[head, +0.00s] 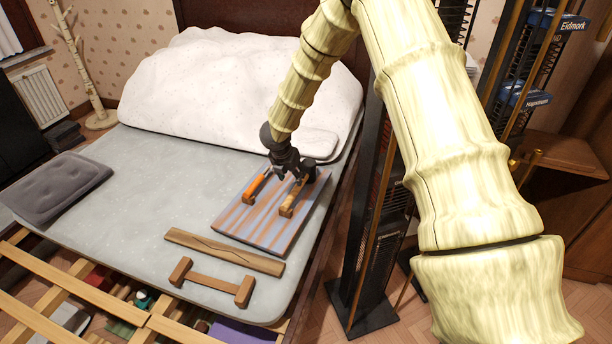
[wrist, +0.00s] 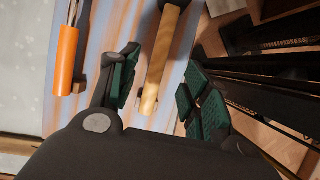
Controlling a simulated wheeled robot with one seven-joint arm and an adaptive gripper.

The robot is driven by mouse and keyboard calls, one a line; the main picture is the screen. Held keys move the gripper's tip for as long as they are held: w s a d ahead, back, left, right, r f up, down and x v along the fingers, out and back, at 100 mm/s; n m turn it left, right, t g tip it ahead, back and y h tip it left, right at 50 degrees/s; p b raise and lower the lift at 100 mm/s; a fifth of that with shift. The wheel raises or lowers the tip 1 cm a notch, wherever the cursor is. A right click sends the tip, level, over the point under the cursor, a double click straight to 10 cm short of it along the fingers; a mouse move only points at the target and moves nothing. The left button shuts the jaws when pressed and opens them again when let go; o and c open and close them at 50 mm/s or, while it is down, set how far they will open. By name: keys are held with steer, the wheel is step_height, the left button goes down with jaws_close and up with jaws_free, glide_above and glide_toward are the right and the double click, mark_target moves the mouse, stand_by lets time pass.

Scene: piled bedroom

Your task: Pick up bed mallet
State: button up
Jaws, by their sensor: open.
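The mallet, with a pale wooden handle (wrist: 160,62) and a dark head, lies on a striped board on the bed. In the head view its handle (head: 295,194) is just in front of my gripper (head: 289,172), with the dark head partly hidden by it. In the wrist view my gripper (wrist: 162,88) is open, with one green-padded finger on each side of the handle. The handle lies between them in the picture, with gaps on both sides. I cannot tell how far above it the fingers are.
An orange-handled tool (head: 256,184) lies left of the mallet on the striped board (head: 262,226). A wooden plank (head: 224,251) and a wooden bar with end blocks (head: 212,283) lie nearer. A dark rack (head: 366,245) stands close right of the bed.

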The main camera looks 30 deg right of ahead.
mark_target(296, 188)
steer(key=x, duration=0.4)
steer(key=shift+w+f, duration=0.1)
steer(key=shift+f, duration=0.25)
steer(key=shift+s+p+x, duration=0.15)
steer(key=shift+p+x, duration=0.15)
steer(key=shift+x, duration=1.05)
steer(key=shift+s+p+x, duration=0.15)
steer(key=shift+p+x, duration=0.15)
steer(key=shift+x, duration=1.05)
steer(key=shift+a+f, duration=0.1)
steer(key=shift+a, duration=0.05)
jaws_close()
